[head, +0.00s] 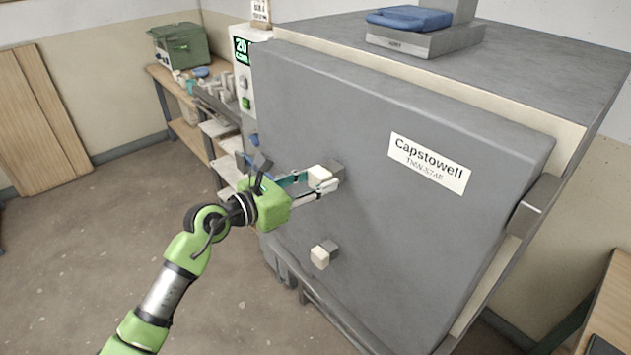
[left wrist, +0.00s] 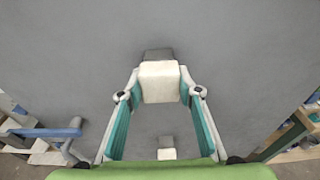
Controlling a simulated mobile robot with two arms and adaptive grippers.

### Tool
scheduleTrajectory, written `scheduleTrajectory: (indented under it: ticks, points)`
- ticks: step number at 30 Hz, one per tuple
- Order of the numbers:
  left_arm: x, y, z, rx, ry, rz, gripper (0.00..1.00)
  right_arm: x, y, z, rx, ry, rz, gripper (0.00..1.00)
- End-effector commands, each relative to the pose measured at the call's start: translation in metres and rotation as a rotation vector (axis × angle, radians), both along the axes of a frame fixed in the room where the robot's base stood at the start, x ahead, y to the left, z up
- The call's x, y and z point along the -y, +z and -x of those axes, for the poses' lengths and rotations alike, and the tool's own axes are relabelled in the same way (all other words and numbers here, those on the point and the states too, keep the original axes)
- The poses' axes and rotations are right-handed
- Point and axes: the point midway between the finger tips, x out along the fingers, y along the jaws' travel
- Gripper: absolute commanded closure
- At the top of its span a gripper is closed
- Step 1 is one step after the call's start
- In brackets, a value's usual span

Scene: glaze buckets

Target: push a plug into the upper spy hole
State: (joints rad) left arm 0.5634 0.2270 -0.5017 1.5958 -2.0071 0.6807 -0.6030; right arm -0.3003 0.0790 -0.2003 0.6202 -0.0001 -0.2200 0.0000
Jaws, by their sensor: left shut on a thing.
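A pale plug (head: 319,176) sits at the dark grey upper spy hole block (head: 336,170) on the kiln door (head: 400,235). In the left wrist view the plug (left wrist: 160,83) is between the fingers, with the upper block (left wrist: 158,54) just behind it. My left gripper (head: 325,183) is shut on this plug, a finger on each side. How deep the plug sits in the hole is hidden. A second pale plug (head: 320,257) stands at the lower spy hole block (head: 331,247); this plug also shows in the left wrist view (left wrist: 167,154). My right gripper is not in view.
The kiln has a label (head: 428,163) on its door and a latch block (head: 535,204) at the right edge. A control box (head: 243,75) and a cluttered bench (head: 185,85) stand to the left. Open floor (head: 90,240) lies left of my arm.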

Motion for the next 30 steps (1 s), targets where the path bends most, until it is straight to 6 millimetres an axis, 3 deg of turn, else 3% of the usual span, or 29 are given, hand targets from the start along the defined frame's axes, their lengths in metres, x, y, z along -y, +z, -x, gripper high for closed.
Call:
scheduleTrajectory:
  ticks: [10,11,12,13,20,22,30]
  points:
    - [0.0031,0.0006,-0.0023,0.001,0.000,0.001,0.91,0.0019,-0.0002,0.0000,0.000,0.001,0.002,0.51]
    - [0.0031,0.0006,-0.0023,0.001,0.000,0.001,0.63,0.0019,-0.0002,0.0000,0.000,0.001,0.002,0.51]
    - [0.0031,0.0006,-0.0023,0.001,0.000,0.001,0.52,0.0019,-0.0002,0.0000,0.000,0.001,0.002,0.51]
    - [0.0031,0.0005,-0.0022,0.001,0.000,0.001,0.48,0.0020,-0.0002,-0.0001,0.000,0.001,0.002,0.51]
    - [0.0031,0.0002,-0.0021,0.001,0.000,0.001,0.48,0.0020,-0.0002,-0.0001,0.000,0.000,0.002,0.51]
    - [0.0031,-0.0006,-0.0020,-0.001,0.000,-0.001,0.40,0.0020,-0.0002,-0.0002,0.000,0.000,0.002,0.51]
    - [0.0030,-0.0003,-0.0020,0.000,0.000,0.000,0.40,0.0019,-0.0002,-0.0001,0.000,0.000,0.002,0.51]
